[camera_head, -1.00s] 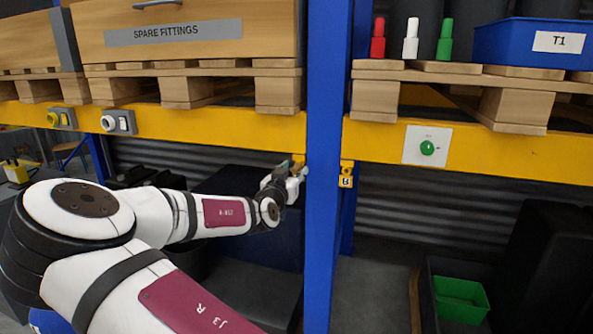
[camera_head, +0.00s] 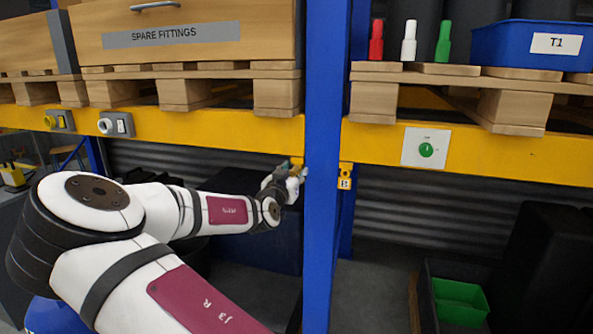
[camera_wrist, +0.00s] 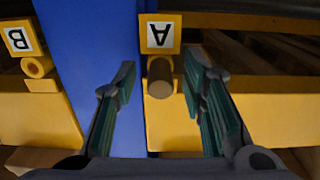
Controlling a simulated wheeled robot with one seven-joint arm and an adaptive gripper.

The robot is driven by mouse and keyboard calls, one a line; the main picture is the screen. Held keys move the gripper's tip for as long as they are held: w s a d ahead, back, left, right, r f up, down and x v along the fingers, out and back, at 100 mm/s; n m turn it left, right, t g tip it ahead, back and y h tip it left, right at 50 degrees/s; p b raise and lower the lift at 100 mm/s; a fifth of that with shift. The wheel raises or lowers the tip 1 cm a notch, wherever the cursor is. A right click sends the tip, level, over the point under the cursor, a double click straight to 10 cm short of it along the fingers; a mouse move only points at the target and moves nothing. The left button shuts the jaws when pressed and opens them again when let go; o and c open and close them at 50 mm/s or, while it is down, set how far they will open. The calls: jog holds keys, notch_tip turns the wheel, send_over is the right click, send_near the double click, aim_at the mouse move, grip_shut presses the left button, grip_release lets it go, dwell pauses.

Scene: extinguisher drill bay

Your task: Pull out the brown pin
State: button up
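The brown pin (camera_wrist: 160,78) shows as a short round brown cylinder, end toward the wrist camera, in a yellow bracket with an upside-down label A (camera_wrist: 160,35). My gripper (camera_wrist: 158,74) is open. Its two dark green-padded fingers stand left and right of the pin, with a visible gap on the left and a narrower one on the right. I see no contact. In the head view my gripper (camera_head: 288,182) is beside the blue post, below the yellow beam. The pin cannot be made out there.
The blue post (camera_head: 323,200) stands right beside my gripper. Bracket B (camera_head: 345,180), yellow, is on its other side; in the wrist view bracket B (camera_wrist: 38,67) has an open round end. The yellow beam (camera_head: 210,122) and loaded pallets (camera_head: 185,95) are above.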

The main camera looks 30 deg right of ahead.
dwell(0.4)
grip_shut()
jog(key=shift+p+v, duration=1.05)
jog(key=shift+v, duration=1.95)
